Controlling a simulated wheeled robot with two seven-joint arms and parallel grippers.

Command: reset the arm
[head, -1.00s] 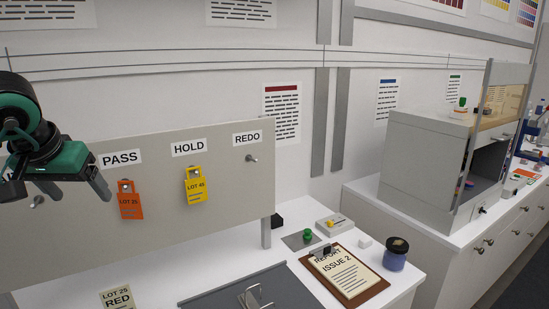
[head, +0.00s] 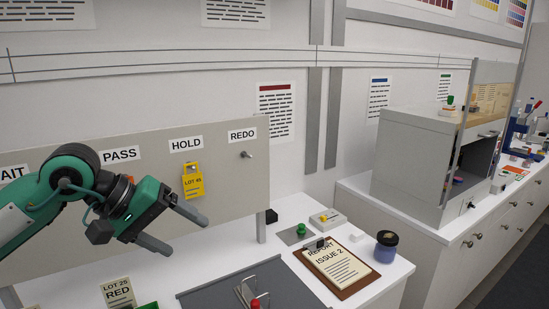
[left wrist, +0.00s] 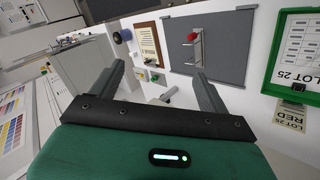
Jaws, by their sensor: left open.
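My left gripper (head: 172,228) is open and empty in the head view, in front of the status board, with its two fingers apart. In the left wrist view its fingers (left wrist: 160,88) are spread with nothing between them. The board (head: 225,170) carries labels such as PASS, HOLD and REDO. A yellow LOT 45 tag (head: 193,183) hangs under HOLD, just beyond the upper fingertip in the picture. My arm covers the part of the board under PASS. My right gripper is in no frame.
On the white counter are a clipboard (head: 335,266), a blue jar with a dark lid (head: 388,246), a grey mat (head: 215,294) with a red-knobbed metal stand (head: 247,291), and a LOT 25 RED card (head: 117,292). A grey cabinet (head: 415,170) stands at right.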

